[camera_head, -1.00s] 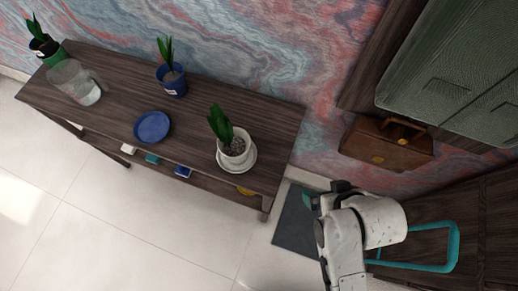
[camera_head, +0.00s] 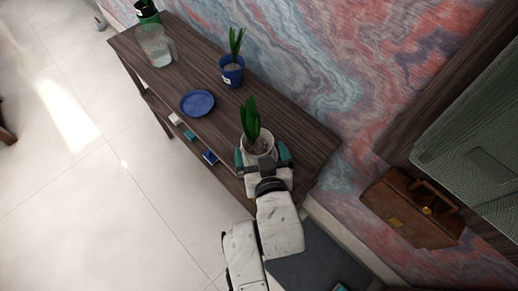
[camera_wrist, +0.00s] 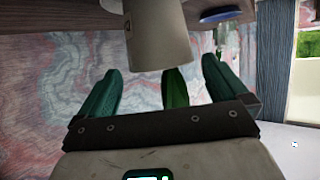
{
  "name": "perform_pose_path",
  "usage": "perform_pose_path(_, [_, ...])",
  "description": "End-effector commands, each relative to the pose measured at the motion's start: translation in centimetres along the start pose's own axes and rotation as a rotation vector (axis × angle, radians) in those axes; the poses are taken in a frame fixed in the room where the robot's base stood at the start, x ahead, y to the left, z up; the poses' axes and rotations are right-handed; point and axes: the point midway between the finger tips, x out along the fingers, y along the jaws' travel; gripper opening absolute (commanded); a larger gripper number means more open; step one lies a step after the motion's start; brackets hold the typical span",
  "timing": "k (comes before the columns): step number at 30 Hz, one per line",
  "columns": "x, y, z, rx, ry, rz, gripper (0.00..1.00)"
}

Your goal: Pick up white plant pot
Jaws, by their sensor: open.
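The white plant pot (camera_head: 257,146) holds grey stones and a green plant (camera_head: 251,118). It stands near the right end of the dark wooden table in the head view. My gripper (camera_head: 262,155) is open at the pot's near side, with one teal finger to its left and one to its right. In the wrist view the picture is inverted. There the pot (camera_wrist: 158,38) lies ahead between the open fingers (camera_wrist: 161,66), with its leaves hanging down the picture. Whether either finger touches it I cannot tell. My gripper hides the pot's lower part.
On the table (camera_head: 200,75) stand a blue pot with a plant (camera_head: 232,75), a blue plate (camera_head: 198,103), a glass jug (camera_head: 157,46) and a green pot (camera_head: 147,12). Small boxes (camera_head: 191,135) show below the tabletop's front edge. A brown bag (camera_head: 415,210) is at right.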

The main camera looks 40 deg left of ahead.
Motion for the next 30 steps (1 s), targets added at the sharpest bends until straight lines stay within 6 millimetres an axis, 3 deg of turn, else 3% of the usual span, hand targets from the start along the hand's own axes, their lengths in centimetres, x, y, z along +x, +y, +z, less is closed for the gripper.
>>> perform_pose_path(15, [5.0,-0.1,1.1,-0.001,-0.001,0.0,1.0])
perform_pose_path(24, [5.3,-0.1,1.2,0.001,-0.001,-0.001,1.0])
perform_pose_path(30, [5.3,-0.1,1.2,0.001,-0.001,-0.001,0.83])
